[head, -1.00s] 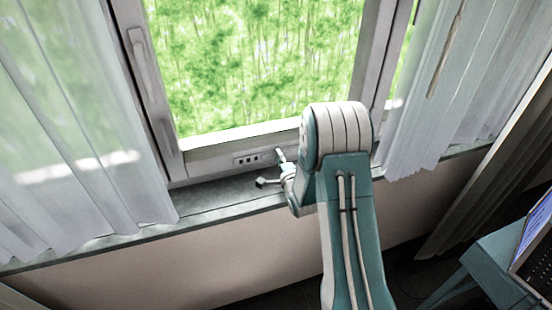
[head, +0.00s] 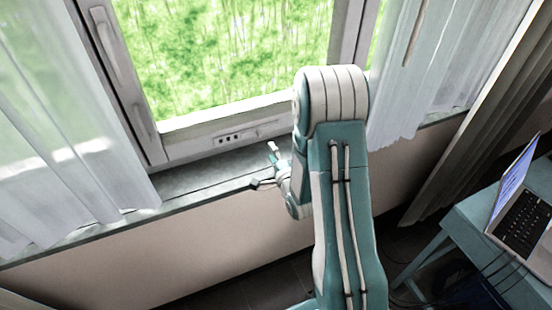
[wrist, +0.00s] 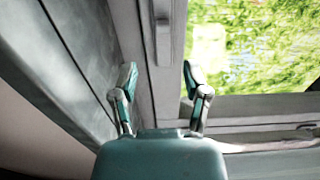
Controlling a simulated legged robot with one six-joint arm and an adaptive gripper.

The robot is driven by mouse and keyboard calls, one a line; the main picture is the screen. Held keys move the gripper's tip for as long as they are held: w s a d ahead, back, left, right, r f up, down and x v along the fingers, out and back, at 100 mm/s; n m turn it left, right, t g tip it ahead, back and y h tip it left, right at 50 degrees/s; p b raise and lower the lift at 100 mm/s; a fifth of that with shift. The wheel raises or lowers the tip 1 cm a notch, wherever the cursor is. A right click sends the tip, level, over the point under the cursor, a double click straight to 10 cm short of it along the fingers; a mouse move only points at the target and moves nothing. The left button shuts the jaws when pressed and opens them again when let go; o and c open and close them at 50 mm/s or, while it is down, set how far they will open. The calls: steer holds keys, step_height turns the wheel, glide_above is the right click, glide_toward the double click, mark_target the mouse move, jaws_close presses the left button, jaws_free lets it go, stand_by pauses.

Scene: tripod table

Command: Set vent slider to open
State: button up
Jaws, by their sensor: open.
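The vent strip (head: 228,138) is set in the lower window frame, with a few dark slots showing at its left part. A pale bar (head: 262,131), which looks like the slider, lies to the right of the slots. In the wrist view a raised pale bar (wrist: 162,32) on the frame lies beyond the fingertips; it may be this slider. My gripper (head: 264,167) is open and empty, over the sill's front edge, apart from the vent. In the wrist view my gripper (wrist: 158,78) shows both fingers spread, with the frame between them.
The window sill (head: 205,176) runs below the frame. White curtains hang left (head: 75,130) and right (head: 405,85) of the window. A window handle (head: 110,42) is on the left frame. A laptop (head: 520,215) stands on a teal table (head: 455,235) at the right.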

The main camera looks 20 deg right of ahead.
steer(key=s, duration=0.2)
steer(key=shift+s, duration=0.4)
steer(key=s+a+r+n+g+h, duration=0.1)
steer(key=s+a+r+n+g, duration=0.15)
steer(key=r+n, duration=0.35)
steer(key=s+a+r+n+g, duration=0.1)
steer(key=s+r+n+g, duration=0.1)
steer(key=r+n+g, duration=0.35)
steer(key=s+a+r+n+g, duration=0.2)
steer(key=s+r+n, duration=0.1)
steer(key=s, duration=0.7)
steer(key=s+a+r+n+g+y, duration=0.1)
steer(key=s+r, duration=0.4)
steer(key=s, duration=0.5)
steer(key=a+n+g, duration=0.1)
steer(key=a+n, duration=0.1)
steer(key=shift+s+a+r, duration=0.25)
steer(key=shift+s+a, duration=0.1)
